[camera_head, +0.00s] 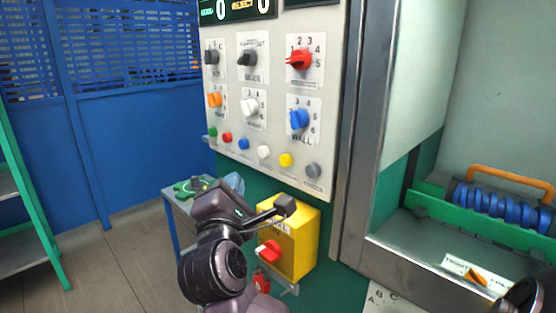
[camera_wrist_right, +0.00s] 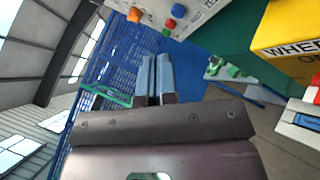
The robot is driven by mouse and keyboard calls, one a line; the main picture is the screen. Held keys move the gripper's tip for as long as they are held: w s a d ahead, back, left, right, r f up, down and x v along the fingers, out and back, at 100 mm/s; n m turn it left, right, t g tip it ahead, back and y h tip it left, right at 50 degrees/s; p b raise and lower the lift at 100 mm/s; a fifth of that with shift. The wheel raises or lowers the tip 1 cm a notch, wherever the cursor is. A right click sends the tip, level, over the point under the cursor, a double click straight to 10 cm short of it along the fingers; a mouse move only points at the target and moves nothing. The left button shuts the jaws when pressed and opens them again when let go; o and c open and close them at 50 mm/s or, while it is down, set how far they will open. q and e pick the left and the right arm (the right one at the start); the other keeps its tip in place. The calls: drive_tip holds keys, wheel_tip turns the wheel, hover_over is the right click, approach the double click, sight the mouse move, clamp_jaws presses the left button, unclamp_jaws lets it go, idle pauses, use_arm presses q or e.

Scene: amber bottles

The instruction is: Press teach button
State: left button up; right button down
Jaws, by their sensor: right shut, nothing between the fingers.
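A row of small round push buttons runs along the bottom of the grey control panel (camera_head: 230,158): green (camera_head: 212,132), red (camera_head: 227,137), blue (camera_head: 243,144), white (camera_head: 264,151), yellow (camera_head: 286,159) and grey (camera_head: 313,170). Their labels are too small to read, so I cannot tell which is the teach button. My left gripper is not in view.
Rotary knobs, including a red one (camera_head: 299,60), sit above the buttons. A yellow switch box (camera_head: 300,245) with a red knob (camera_head: 269,252) is close to my right arm. A metal frame edge (camera_head: 362,130) stands right of the panel. Blue mesh fencing (camera_head: 130,60) is at left.

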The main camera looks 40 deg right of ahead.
sight(286, 160)
drive_tip(key=shift+w+d+f, duration=0.1)
drive_tip(key=shift+d, duration=0.1)
idle(0.3)
drive_tip(key=d+p, duration=0.1)
drive_tip(key=d, duration=0.7)
drive_tip(key=shift+w+d+p, duration=0.3)
drive_tip(key=shift+w+p, duration=0.05)
drive_tip(key=shift+p, duration=0.05)
idle(0.5)
